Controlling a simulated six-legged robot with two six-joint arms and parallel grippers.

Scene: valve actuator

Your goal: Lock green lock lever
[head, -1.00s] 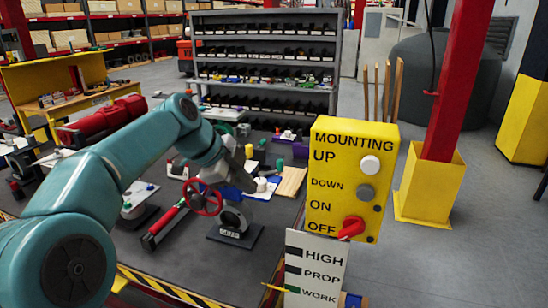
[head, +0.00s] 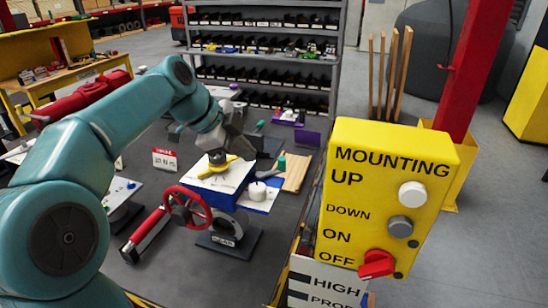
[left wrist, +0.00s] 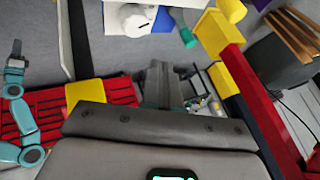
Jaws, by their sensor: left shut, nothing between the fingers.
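The valve actuator unit on the bench has a blue body (head: 232,178) with a white top and a yellow lever (head: 217,164). A white knob (head: 257,190) stands at its right. A dark green upright piece (head: 281,162) stands just behind the knob; I cannot tell for sure that it is the lock lever. In the left wrist view a green piece (left wrist: 184,28) lies beside a white round part (left wrist: 133,18). My right gripper is out of view.
A red handwheel (head: 187,207) stands in front of the unit on the dark bench (head: 160,280). A yellow control box (head: 385,195) with a red switch stands at the right. A small red-and-white sign (head: 165,160) is at the left. Shelves (head: 265,75) stand behind.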

